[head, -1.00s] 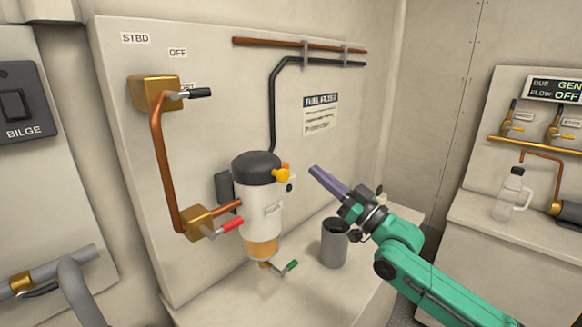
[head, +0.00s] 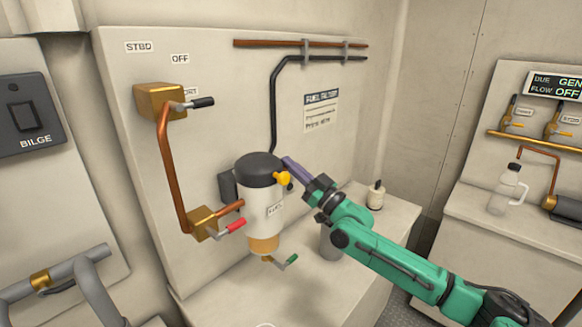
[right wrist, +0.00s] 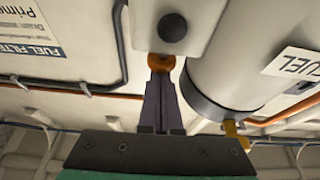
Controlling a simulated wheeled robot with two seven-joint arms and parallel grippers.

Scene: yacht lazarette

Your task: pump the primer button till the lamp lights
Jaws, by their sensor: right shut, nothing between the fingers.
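The white fuel filter (head: 262,205) with a black cap hangs on the panel. An orange, button-like piece (right wrist: 160,62) sits on a pale block (right wrist: 182,45) beside the filter in the right wrist view. A dark round piece (right wrist: 174,27) on the same block shows no light; it looks like the lamp. My right gripper (head: 286,161) is shut and empty, its fingertips at the filter's upper right. In the right wrist view its fingers (right wrist: 159,80) end right at the orange piece; whether they touch it I cannot tell. In the head view they hide it. My left gripper is out of view.
A yellow knob (head: 282,178) is close below my fingers. A grey cup (head: 331,243) stands partly behind my arm. A small bottle (head: 376,195) stands behind it.

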